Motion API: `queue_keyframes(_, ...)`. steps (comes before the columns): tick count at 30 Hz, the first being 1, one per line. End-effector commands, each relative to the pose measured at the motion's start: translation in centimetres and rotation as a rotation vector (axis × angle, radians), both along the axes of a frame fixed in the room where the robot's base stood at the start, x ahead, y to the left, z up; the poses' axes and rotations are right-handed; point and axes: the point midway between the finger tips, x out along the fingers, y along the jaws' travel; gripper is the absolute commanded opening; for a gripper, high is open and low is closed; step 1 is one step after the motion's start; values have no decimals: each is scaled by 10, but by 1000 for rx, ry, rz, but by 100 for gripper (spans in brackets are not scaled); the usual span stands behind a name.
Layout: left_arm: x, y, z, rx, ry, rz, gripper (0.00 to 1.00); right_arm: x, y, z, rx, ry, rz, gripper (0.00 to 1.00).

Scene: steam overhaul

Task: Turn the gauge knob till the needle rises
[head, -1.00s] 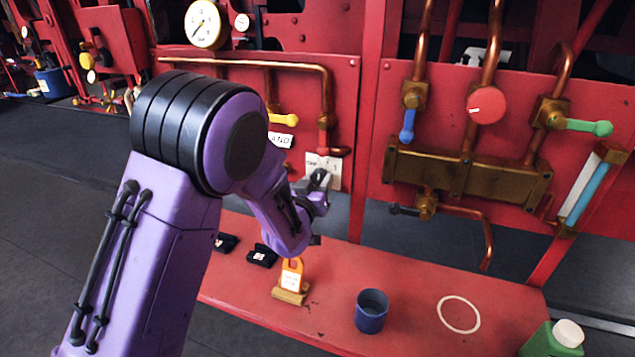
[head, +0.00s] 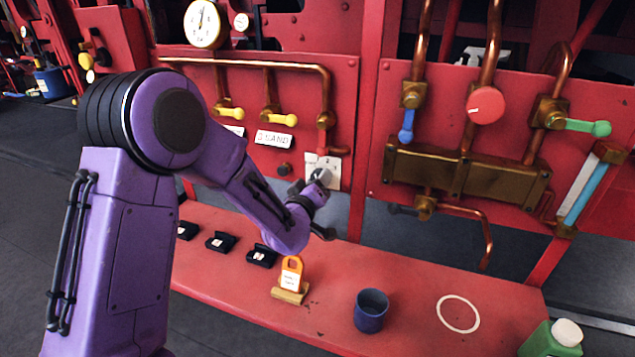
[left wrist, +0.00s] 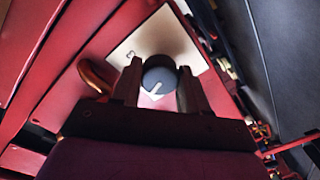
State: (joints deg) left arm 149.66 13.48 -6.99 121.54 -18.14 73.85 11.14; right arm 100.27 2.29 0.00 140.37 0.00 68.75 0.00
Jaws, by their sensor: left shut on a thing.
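The gauge (head: 203,24) is a white dial with a yellowish rim at the upper left of the head view; its needle stands about upright. A grey round knob with a white mark (left wrist: 158,82) sits on a pale plate (left wrist: 190,55) in the left wrist view. The same plate shows in the head view (head: 333,165) on the red panel. My left gripper (left wrist: 160,88) has one finger on each side of the knob and is shut on it. In the head view the left gripper (head: 319,182) partly covers the knob. My right gripper is not in view.
Yellow-handled valves (head: 272,110) and a copper pipe are near the plate. A red round handwheel (head: 486,105) is to the right. On the red bench (head: 420,285) stand an orange tag holder (head: 291,275), a blue cup (head: 371,310) and several small black boxes.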

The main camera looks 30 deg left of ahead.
Motion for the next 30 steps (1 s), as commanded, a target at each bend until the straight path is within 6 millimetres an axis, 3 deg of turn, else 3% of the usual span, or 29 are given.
queue_keyframes(11,0,0,-1,-4,1,1,14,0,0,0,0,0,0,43)
queue_keyframes(12,0,0,-1,-4,1,1,50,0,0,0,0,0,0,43)
queue_keyframes(14,0,0,-1,-4,1,1,69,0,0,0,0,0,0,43)
queue_keyframes(24,-4,-1,-1,-4,0,-1,69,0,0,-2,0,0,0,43)
queue_keyframes(30,-43,-11,-2,-3,-1,0,69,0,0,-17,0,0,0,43)
